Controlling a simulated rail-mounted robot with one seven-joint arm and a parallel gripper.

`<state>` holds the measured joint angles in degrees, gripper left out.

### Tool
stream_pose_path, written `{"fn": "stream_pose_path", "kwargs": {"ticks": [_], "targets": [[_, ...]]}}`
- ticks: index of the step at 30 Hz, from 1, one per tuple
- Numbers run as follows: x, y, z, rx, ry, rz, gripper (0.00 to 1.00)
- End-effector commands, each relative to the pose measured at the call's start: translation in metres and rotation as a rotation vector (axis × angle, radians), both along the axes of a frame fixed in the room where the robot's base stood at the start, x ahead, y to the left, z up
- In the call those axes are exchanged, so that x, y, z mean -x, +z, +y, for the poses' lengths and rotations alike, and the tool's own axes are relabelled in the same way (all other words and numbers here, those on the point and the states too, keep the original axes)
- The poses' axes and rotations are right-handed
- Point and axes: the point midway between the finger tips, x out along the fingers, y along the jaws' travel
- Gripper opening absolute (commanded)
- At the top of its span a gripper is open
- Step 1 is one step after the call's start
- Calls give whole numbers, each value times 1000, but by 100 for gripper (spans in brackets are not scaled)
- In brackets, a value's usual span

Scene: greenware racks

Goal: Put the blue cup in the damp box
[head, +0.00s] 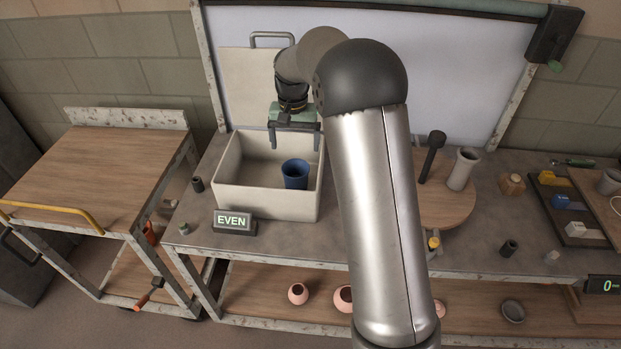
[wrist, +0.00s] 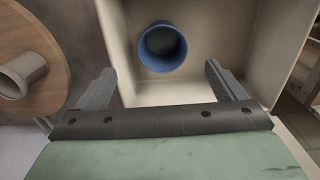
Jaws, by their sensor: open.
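The blue cup (head: 295,174) stands upright inside the damp box (head: 262,205), a cream open-topped box on the bench, towards its front right. The box's lid (head: 248,88) with a grey handle stands upright behind it. My gripper (head: 294,143) is open and empty above the box, towards its back, apart from the cup. In the wrist view the cup (wrist: 162,47) shows mouth up on the box floor, ahead of my two spread fingers (wrist: 160,90). No finger touches it.
An "EVEN" sign (head: 234,221) stands before the box. A round wooden board (head: 447,208) with a pale vase (head: 463,168) is right of my arm. A wooden cart (head: 100,175) stands left. Pink pots (head: 298,293) sit on the lower shelf.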

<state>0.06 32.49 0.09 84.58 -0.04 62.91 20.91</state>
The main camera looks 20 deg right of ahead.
Motion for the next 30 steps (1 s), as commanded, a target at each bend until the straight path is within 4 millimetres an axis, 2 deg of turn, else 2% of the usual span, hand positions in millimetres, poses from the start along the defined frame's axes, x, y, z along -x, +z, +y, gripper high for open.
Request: {"fn": "stream_pose_path", "kwargs": {"ticks": [2,5,8,9,12,15,18,22,30], "targets": [[24,18,1,0,25,-8,90],[75,41,1,0,82,-16,90],[142,56,2,0,152,-27,90],[170,59,2,0,181,-30,90],[236,58,3,2,249,-38,90],[290,48,3,4,305,-45,90],[328,38,3,5,345,-47,90],[353,28,3,6,372,-48,90],[357,26,3,6,377,-47,90]]}}
